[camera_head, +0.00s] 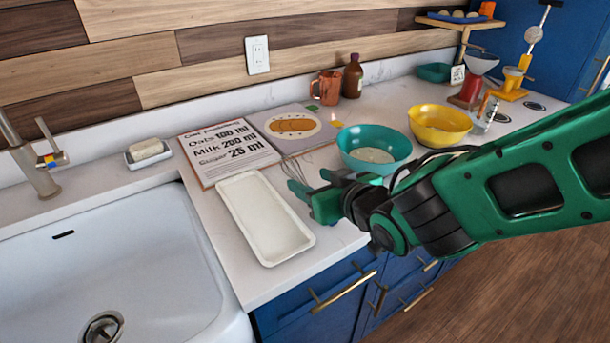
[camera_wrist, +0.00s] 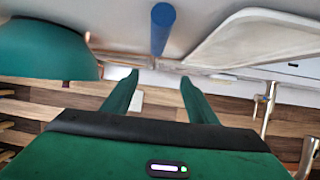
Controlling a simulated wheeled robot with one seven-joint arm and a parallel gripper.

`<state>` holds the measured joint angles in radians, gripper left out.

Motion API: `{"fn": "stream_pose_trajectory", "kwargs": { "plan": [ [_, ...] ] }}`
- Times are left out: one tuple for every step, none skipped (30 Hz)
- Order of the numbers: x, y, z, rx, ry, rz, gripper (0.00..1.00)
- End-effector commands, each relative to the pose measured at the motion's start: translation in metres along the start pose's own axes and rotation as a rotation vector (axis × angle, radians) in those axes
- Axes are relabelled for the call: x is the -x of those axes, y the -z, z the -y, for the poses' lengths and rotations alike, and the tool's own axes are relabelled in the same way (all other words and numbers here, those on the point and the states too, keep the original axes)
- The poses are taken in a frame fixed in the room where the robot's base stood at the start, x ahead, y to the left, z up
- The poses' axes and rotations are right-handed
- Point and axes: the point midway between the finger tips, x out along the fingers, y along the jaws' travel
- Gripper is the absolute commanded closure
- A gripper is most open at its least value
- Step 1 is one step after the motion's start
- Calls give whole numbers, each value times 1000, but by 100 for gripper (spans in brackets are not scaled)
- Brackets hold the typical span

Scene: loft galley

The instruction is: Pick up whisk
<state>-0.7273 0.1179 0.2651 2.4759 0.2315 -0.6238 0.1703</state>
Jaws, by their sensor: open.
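The whisk (camera_head: 294,168) lies on the counter between the white tray and the teal bowl. In the head view only its thin wires show; my gripper hides the rest. In the wrist view its blue handle (camera_wrist: 161,28) stands out beyond my fingertips, roughly in line with the gap between them. My gripper (camera_head: 308,188) is open and empty, low over the counter at the whisk. Its two green fingers also show in the wrist view (camera_wrist: 160,78), apart from each other, with no contact on the handle visible.
The white tray (camera_head: 235,192) lies close on the left and the teal bowl (camera_head: 350,157) close on the right. A recipe board (camera_head: 205,174) and a picture board (camera_head: 272,135) lie behind. A yellow bowl (camera_head: 440,122) stands farther right; the sink (camera_head: 60,235) is at left.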

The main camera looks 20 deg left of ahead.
Motion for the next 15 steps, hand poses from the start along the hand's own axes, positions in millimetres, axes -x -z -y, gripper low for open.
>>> {"fn": "stream_pose_trajectory", "kwargs": {
  "plan": [
    [-6, -2, -5, -4, -7, 2, 47],
    [-10, -2, -7, -5, -9, 2, 47],
    [-15, -2, -9, -6, -12, 2, 47],
    [-19, -3, -11, -7, -14, 3, 47],
    [-23, -3, -12, -7, -16, 3, 47],
    [-28, -3, -13, -8, -18, 3, 47],
    [-31, -3, -14, -8, -19, 3, 47],
    [-34, -3, -15, -8, -20, 3, 47],
    [-37, -3, -16, -8, -21, 3, 47],
    [-39, -3, -17, -9, -22, 3, 47],
    [-40, -3, -17, -9, -22, 3, 47],
    [-42, -3, -18, -9, -23, 3, 47],
    [-43, -3, -18, -9, -23, 3, 47],
    [-44, -4, -18, -9, -23, 2, 47],
    [-45, -4, -18, -9, -23, 2, 47]
  ]
}}
